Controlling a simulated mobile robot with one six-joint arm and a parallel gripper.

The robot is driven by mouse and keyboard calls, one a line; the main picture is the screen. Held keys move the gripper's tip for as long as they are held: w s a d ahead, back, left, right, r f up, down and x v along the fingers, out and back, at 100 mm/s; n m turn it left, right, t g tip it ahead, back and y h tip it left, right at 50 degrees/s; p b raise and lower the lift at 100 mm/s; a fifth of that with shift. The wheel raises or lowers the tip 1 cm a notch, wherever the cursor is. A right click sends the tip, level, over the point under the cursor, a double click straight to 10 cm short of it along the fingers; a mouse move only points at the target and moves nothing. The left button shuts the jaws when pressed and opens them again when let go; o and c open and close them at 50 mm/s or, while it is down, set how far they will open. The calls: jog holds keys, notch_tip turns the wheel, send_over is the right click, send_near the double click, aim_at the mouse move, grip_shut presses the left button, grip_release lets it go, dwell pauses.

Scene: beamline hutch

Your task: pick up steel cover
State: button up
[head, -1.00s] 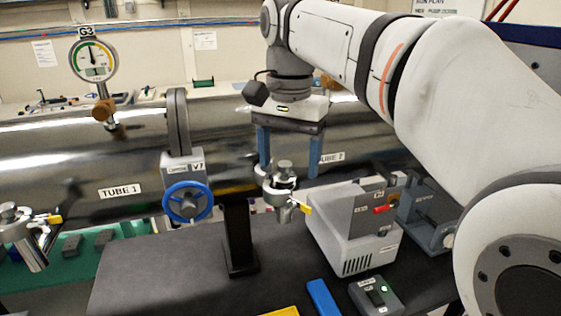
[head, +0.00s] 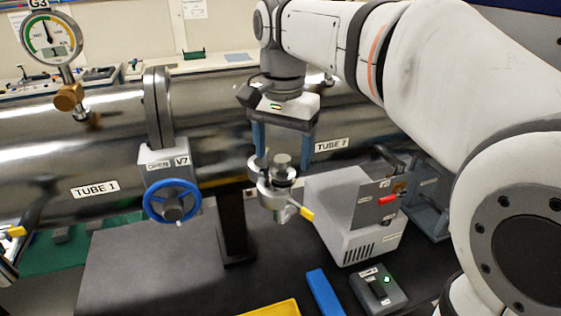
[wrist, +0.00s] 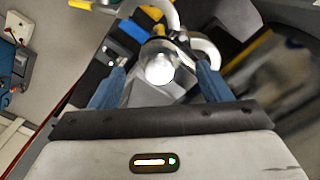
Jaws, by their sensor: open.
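A steel cap with a short round knob (head: 282,161), which I take for the steel cover, sits upright on a metal fitting with a yellow-tipped lever (head: 306,213). The fitting is in front of the tube, right of the blue handwheel. My gripper (head: 283,163) points down with its blue fingers apart, one on each side of the knob. In the wrist view the knob is a bright round top (wrist: 159,68) between the open fingers (wrist: 160,76). I cannot tell whether either finger touches it. The cap's lower edge is partly hidden by the clamp.
The long steel tube (head: 110,185) runs behind, with a blue-wheeled valve (head: 172,201) and a gauge (head: 50,38) on it. A grey box (head: 350,215) stands close right of the fitting. A blue bar (head: 324,292), a switch box (head: 378,288) and a yellow tray (head: 270,309) are in front.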

notch_tip(320, 180, down, 2)
jog(key=shift+s, duration=0.1)
jog(key=c, duration=1.1)
